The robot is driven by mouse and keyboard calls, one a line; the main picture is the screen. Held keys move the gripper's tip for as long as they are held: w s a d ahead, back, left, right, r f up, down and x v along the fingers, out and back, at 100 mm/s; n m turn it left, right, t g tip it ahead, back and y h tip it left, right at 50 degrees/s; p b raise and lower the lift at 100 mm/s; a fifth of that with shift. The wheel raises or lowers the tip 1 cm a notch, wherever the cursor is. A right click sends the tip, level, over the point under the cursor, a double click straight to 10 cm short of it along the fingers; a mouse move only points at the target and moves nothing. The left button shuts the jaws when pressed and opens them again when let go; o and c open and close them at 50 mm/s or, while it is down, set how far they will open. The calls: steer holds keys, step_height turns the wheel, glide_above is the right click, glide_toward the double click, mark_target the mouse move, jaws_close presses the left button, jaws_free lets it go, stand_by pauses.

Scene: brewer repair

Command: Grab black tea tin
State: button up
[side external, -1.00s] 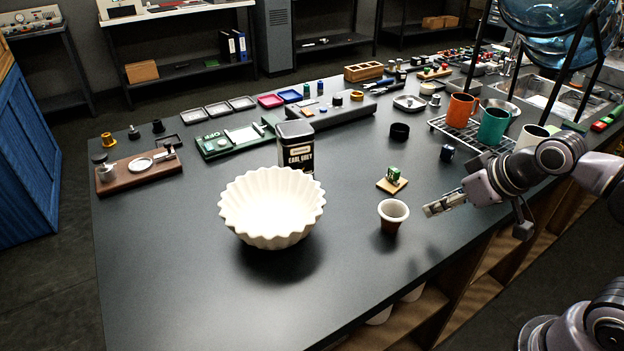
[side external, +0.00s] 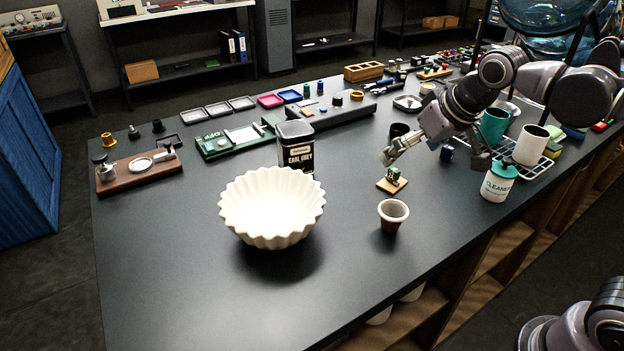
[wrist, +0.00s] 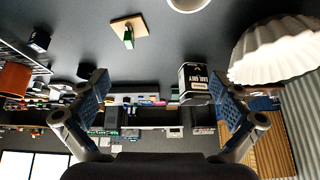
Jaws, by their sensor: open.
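The black tea tin (side external: 296,147) stands upright on the dark table behind the white fluted bowl (side external: 262,215), which hides part of its lower side. It has a pale label reading Earl Grey and a silvery top. In the wrist view the tin (wrist: 194,84) shows upside down, just inside the right finger. My gripper (side external: 388,160) is open and empty, above the table to the right of the tin and apart from it. Both fingers show spread in the wrist view (wrist: 163,92).
A small green part on a wooden square (side external: 392,181) and a brown-and-white cup (side external: 392,216) are near my gripper. A cleaner bottle (side external: 497,182) and a mug rack (side external: 540,167) are at right. A green scale (side external: 228,141) lies left of the tin. The front-left table is clear.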

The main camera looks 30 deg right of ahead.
steer(key=w+a+r+g, duration=0.1)
steer(key=w+a+r, duration=0.1)
steer(key=w, duration=0.4)
steer(key=w+a+r, duration=0.2)
steer(key=w+a, duration=0.1)
steer(key=w, duration=0.3)
steer(key=m, duration=0.2)
glide_toward(296, 131)
steer(key=x, duration=0.3)
steer(key=shift+g+h, duration=0.3)
steer(key=shift+h, duration=0.1)
steer(key=x, duration=1)
steer(key=shift+w+a, duration=0.15)
steer(key=shift+w, duration=0.15)
steer(key=c, duration=1.4)
